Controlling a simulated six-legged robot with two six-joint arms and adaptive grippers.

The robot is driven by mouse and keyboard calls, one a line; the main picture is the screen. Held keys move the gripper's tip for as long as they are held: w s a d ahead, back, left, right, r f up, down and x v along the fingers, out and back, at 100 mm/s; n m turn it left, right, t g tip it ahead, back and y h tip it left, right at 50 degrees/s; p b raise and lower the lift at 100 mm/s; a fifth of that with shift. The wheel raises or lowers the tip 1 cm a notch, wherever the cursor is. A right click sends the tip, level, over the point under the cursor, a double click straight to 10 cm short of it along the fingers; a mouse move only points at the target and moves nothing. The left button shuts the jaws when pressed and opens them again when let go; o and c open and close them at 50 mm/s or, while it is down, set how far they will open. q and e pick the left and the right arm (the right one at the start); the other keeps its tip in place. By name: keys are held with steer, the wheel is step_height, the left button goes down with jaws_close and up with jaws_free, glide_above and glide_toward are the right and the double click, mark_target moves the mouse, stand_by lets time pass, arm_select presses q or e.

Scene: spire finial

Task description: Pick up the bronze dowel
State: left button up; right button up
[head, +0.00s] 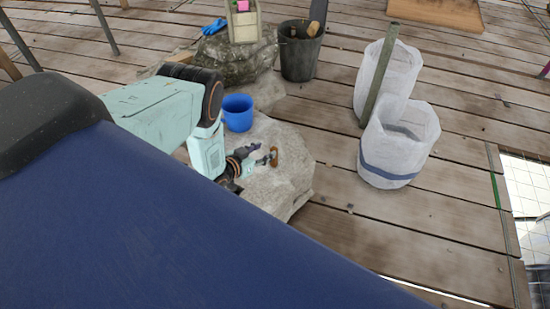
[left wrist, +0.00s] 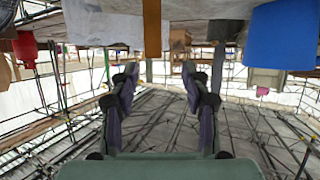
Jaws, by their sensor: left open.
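The bronze dowel (head: 274,155) stands upright on a pale stone block (head: 292,182), near the middle of the head view. It also shows in the left wrist view as an orange-brown bar (left wrist: 152,28) at the top centre. My left gripper (head: 266,157) is open, just left of the dowel in the head view. In the left wrist view its two fingers (left wrist: 163,78) are spread, with nothing between them, and the dowel shows above and beyond the tips. I cannot tell whether a finger touches it. My right gripper is in neither view.
A blue mug (head: 238,112) stands on the stone behind my left wrist; it also shows in the left wrist view (left wrist: 282,35). A dark bucket (head: 300,55) with tools and two white bags (head: 398,145) stand beyond. The plank floor (head: 350,235) right of the stone is mostly clear.

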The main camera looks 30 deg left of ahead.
mark_target(274, 149)
arm_select(q)
steer(key=w+f+b, duration=0.1)
steer(key=w+d+b, duration=0.1)
steer(key=w+f+b, duration=0.1)
steer(key=w, duration=0.1)
steer(key=shift+d+f, duration=0.15)
steer(key=shift+f, duration=0.2)
steer(key=shift+w+f, duration=0.15)
steer(key=shift+w, duration=0.3)
steer(key=shift+c, duration=0.3)
jaws_close()
